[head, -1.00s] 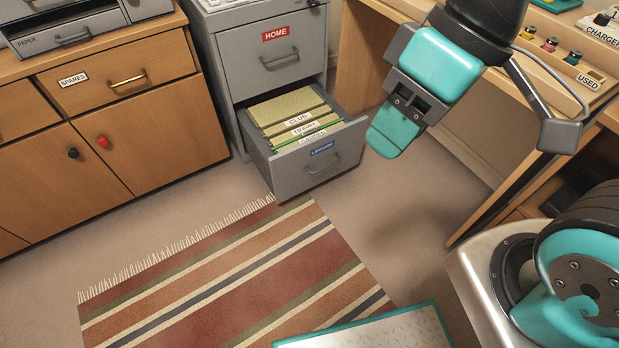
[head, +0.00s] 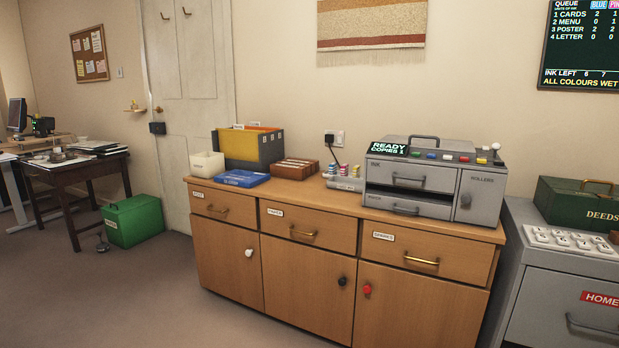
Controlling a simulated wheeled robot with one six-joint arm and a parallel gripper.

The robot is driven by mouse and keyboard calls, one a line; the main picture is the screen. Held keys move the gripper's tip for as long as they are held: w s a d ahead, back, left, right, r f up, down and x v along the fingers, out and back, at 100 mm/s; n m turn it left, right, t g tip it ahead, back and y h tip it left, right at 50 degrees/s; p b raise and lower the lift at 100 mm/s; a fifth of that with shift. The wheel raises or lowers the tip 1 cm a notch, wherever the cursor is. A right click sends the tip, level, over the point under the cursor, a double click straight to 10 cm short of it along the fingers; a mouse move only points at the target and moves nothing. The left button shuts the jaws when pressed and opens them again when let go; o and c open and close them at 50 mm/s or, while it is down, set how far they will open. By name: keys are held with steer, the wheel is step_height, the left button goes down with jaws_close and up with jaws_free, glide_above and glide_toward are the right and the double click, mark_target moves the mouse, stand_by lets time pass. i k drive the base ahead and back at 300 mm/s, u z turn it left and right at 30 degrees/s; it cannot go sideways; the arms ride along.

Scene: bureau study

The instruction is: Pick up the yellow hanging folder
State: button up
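A yellow hanging folder (head: 237,144) stands in a dark grey open-topped file box (head: 263,150) at the left part of the wooden sideboard top. Its yellow front face shows above and at the left of the box. Orange folder edges and white tabs show behind it, too small to read. My gripper is not in the head view now.
A white bin (head: 207,165) and a blue flat box (head: 241,178) stand close to the file box. A brown card tray (head: 294,169) is to its right, then a grey copier (head: 434,175). Open floor (head: 150,300) lies before the sideboard (head: 330,270).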

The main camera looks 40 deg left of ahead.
mark_target(238, 143)
steer(key=u, duration=1.9)
